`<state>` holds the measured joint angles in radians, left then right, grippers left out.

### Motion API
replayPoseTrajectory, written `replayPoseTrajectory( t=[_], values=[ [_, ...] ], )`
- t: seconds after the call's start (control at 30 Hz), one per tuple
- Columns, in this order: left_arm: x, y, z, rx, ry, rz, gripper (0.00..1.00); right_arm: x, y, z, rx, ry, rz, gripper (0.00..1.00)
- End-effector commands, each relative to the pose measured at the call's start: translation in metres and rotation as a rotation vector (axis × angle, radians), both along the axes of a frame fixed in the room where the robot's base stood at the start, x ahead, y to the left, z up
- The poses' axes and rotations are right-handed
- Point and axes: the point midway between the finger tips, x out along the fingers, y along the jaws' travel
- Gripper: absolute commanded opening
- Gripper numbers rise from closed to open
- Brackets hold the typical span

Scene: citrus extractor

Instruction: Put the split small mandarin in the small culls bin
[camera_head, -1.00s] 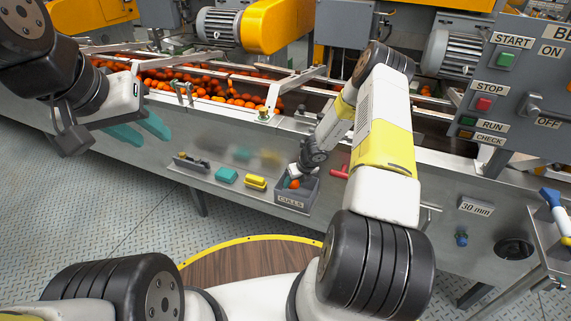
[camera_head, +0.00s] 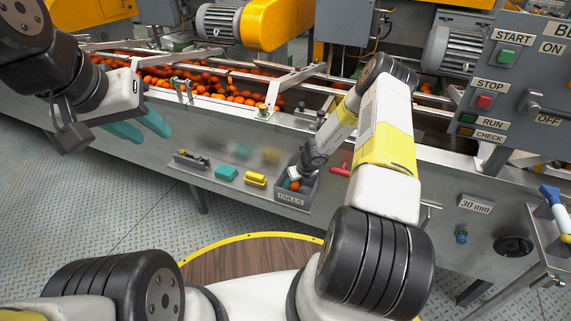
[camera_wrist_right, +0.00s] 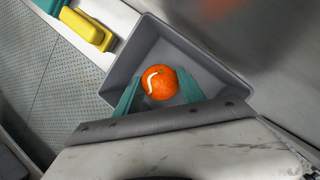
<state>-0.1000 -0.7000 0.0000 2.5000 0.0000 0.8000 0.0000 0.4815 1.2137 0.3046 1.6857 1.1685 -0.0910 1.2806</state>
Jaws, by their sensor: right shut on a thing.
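The split mandarin (camera_wrist_right: 160,82) is a small orange fruit with a pale curved split on its skin. In the right wrist view it sits between the teal fingertips of my right gripper (camera_wrist_right: 158,92), which is shut on it. The grey culls bin (camera_wrist_right: 146,46) lies around and beneath it in that view. In the head view the bin (camera_head: 293,199) carries a CULLS label, and the mandarin (camera_head: 294,186) shows at its opening. I cannot tell whether the fruit touches the bin floor. My left gripper (camera_head: 140,128) has its teal fingers apart and empty, far left of the bin.
A ledge beside the bin holds a teal block (camera_head: 226,173), a yellow block (camera_head: 255,180) and a small tool holder (camera_head: 191,160). A red handle (camera_head: 339,170) is right of the bin. The conveyor (camera_head: 215,87) with many mandarins runs behind.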

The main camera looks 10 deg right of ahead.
Motion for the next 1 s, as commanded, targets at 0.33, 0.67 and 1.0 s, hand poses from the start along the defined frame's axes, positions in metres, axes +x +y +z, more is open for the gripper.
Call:
replayPoseTrajectory(
  t=[0.33, 0.67, 1.0],
  values=[
    [0.0, 0.0, 0.0, 0.0, 0.0, 0.0, 0.36, 0.0003, -0.0001, -0.0065, -0.001, -0.001, -0.001, 0.05],
    [0.0, 0.0, 0.0, 0.0, 0.0, 0.0, 0.36, 0.0002, -0.0001, -0.0064, 0.0, 0.0, 0.0, 0.71],
    [0.0, 0.0, 0.0, 0.0, 0.0, 0.0, 0.36, -0.0023, -0.0024, 0.0015, 0.0, -0.001, -0.001, 0.71]
  ],
)
